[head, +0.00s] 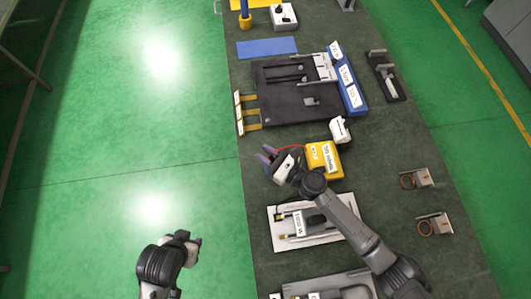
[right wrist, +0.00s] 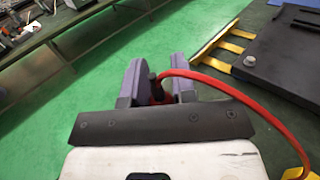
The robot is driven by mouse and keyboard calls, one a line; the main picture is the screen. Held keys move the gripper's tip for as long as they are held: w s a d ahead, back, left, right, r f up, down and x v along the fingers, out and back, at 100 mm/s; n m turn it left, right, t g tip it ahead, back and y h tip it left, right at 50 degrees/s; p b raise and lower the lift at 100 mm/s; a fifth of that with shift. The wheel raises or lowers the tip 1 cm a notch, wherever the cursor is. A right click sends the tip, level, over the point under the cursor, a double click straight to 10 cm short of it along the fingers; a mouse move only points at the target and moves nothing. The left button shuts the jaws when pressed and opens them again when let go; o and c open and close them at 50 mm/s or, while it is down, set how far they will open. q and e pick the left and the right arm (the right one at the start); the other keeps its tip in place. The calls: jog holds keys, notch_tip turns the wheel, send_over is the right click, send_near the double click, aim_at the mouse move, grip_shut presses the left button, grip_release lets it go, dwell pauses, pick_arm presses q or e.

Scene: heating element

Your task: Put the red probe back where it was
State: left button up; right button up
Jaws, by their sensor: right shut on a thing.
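My right gripper (head: 268,158) is above the left edge of the table, left of a yellow meter box (head: 328,163) with white labels. In the right wrist view, its two purple-grey fingers (right wrist: 158,84) are shut on the red probe (right wrist: 157,97), whose dark end points up. A red cable (right wrist: 230,88) curves from the probe to the right; in the head view, it runs towards the yellow box. The probe itself is hardly visible in the head view. My left gripper (head: 190,246) is off the table over the green floor, and its fingers are too unclear to judge.
A black plate fixture (head: 285,112) with yellow prongs and a blue block (head: 348,88) lies beyond the meter. A white board (head: 335,240) lies nearer, under my right arm. Two small parts with orange coils (head: 425,178) sit at right. Clear table surrounds them.

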jog(key=shift+f, duration=0.2)
jog(key=o, duration=0.9)
jog(key=shift+r, duration=0.35)
jog(key=shift+b+v, duration=0.45)
jog(key=shift+v, duration=5.55)
jog(key=shift+f, duration=0.2)
